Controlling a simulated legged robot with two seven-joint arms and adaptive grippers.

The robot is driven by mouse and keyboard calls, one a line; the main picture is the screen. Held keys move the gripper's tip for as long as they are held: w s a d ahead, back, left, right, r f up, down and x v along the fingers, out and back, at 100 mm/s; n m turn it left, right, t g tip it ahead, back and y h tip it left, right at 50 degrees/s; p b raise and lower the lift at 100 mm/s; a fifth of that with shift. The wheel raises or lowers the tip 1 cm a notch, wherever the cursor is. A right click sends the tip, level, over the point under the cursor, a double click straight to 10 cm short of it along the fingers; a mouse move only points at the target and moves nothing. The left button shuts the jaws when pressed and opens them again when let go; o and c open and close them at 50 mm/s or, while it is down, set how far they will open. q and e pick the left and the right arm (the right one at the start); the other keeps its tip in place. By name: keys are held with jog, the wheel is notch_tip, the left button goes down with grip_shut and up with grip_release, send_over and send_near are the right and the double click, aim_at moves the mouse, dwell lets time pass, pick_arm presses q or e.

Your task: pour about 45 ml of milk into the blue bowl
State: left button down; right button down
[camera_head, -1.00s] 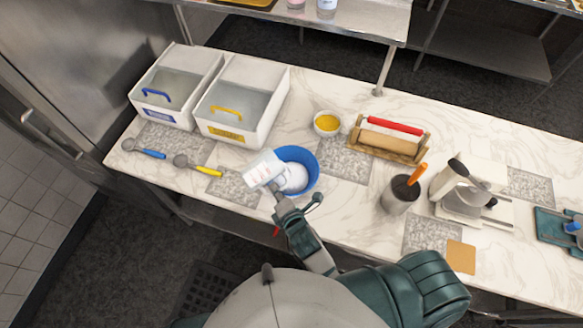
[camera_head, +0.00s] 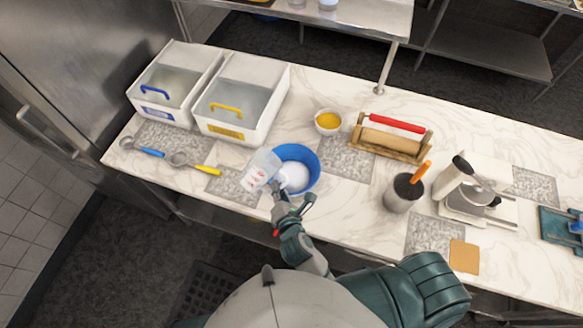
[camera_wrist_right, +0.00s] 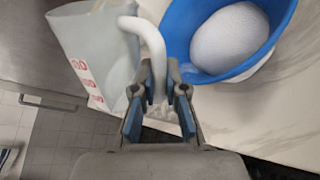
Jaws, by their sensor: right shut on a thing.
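A translucent measuring jug (camera_head: 259,171) with red markings is tilted at the left rim of the blue bowl (camera_head: 312,160). My right gripper (camera_head: 279,192) is shut on the jug's white handle (camera_wrist_right: 151,45); the jug's body (camera_wrist_right: 88,48) fills the upper left of the right wrist view. The blue bowl (camera_wrist_right: 180,35) also shows there, right of the jug, with a rounded white mass (camera_wrist_right: 230,38) inside. I cannot tell how much milk is in the jug or whether any is flowing. My left gripper is not in view.
Two white bins (camera_head: 246,134) stand at the back left, with a blue-handled scoop (camera_head: 150,152) and a yellow-handled scoop (camera_head: 207,169) in front. A small yellow-filled bowl (camera_head: 328,121), a rolling-pin rack (camera_head: 391,137) and a utensil pot (camera_head: 404,194) stand to the right.

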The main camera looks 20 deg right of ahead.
aim_at(264, 177)
jog(key=shift+d+r, duration=0.1)
jog(key=shift+r, duration=0.15)
dwell(1.7)
jog(key=shift+r+n+t+h, duration=0.3)
jog(key=shift+r+n+h, duration=0.1)
jog(key=shift+n, duration=0.3)
jog(key=shift+a+f+n+t+h+b, duration=0.2)
jog(key=shift+n+t+h+b, duration=0.15)
jog(key=shift+n, duration=0.35)
jog(key=n+t+h+b, duration=0.1)
jog(key=n, duration=0.1)
jog(key=a+r+n+t+b, duration=0.1)
jog(key=n, duration=0.1)
jog(key=shift+s+a+h, duration=0.15)
jog(key=shift+s+h, duration=0.05)
jog(key=shift+h, duration=0.15)
jog(key=shift+r, duration=0.1)
